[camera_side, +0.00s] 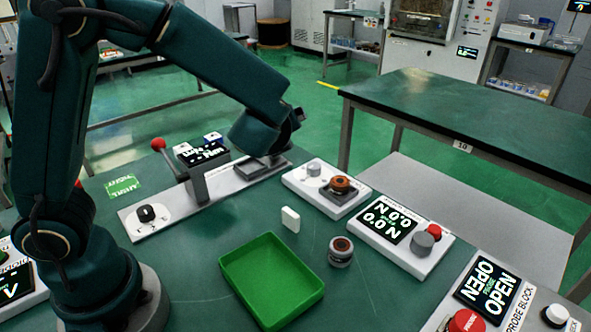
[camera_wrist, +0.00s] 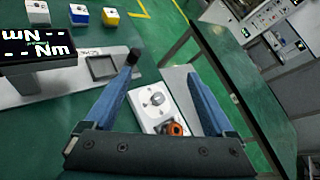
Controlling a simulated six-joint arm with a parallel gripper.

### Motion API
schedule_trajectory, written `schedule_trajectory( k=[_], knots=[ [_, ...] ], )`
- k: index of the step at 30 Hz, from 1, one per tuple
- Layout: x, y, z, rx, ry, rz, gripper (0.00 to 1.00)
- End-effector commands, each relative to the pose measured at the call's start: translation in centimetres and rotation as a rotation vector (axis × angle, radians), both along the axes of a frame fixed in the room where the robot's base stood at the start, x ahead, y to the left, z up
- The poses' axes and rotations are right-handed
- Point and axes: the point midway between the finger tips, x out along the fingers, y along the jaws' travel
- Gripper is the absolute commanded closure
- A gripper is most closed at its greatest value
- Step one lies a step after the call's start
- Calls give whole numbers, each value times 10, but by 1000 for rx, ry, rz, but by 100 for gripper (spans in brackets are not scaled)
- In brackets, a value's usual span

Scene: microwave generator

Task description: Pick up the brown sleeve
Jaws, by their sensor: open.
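A brown-orange ring-shaped piece (camera_side: 342,184) sits on a dark block on a white device in the side view. Its orange edge shows in the wrist view (camera_wrist: 175,129), partly hidden behind my gripper's body. A short metallic cylinder with a brown ring on top (camera_side: 341,250) stands on the table, right of the green tray. I cannot tell for certain which of the two is the brown sleeve. My gripper (camera_wrist: 162,66) is open and empty, its fingers spread on either side of the white device in the wrist view. In the side view its fingers are not clearly seen.
A green tray (camera_side: 231,267) lies in front, with a small white block (camera_side: 290,219) behind it. A long white plate (camera_side: 228,193) carries a display and red-knobbed lever. A force-readout device (camera_side: 406,247) and a probe block (camera_side: 508,300) stand to the right.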

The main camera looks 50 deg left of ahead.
Motion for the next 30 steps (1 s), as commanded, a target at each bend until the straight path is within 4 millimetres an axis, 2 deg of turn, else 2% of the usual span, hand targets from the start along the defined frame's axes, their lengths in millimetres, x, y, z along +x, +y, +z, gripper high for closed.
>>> schedule_trajectory(
  k=[3,6,9,12,17,30],
  knots=[
    [29,-34,-26,169,77,-181,11],
    [43,-62,-50,277,126,-308,11],
    [48,-84,-75,341,168,-397,11],
    [44,-96,-96,370,211,-443,11],
    [40,-103,-112,388,244,-474,11],
    [78,-83,-128,384,241,-471,11]
  ],
)
